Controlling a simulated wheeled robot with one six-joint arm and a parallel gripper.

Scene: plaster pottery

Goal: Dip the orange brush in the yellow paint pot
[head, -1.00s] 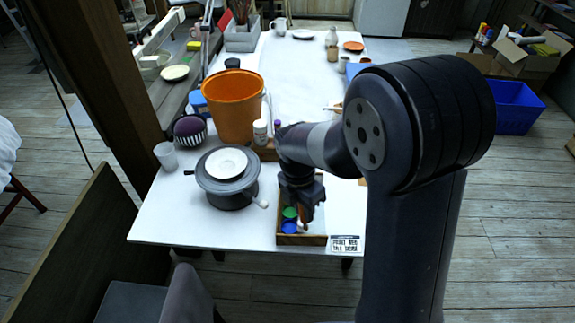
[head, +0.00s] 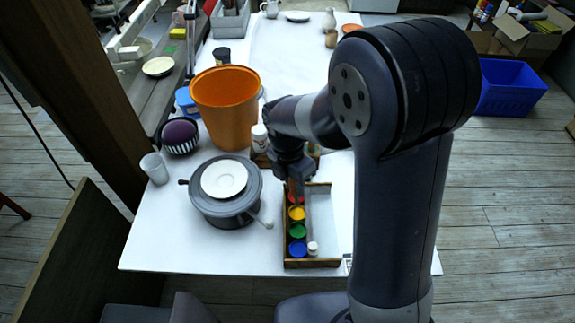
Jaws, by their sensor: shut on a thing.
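A wooden paint tray (head: 327,263) near the table's front edge holds a row of pots. The yellow paint pot (head: 297,213) lies between the red pot (head: 296,198) and the green pot (head: 298,231), with the blue pot (head: 297,249) nearest me. My gripper (head: 297,184) points down over the far part of the tray, by the red pot and just beyond the yellow one. It is shut on the orange brush, which is mostly hidden by the fingers. I cannot tell whether the brush tip touches any paint.
A grey banding wheel (head: 225,212) with a pale disc stands left of the tray. An orange bucket (head: 226,110) stands behind it. Bare white table (head: 343,205) lies right of the tray.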

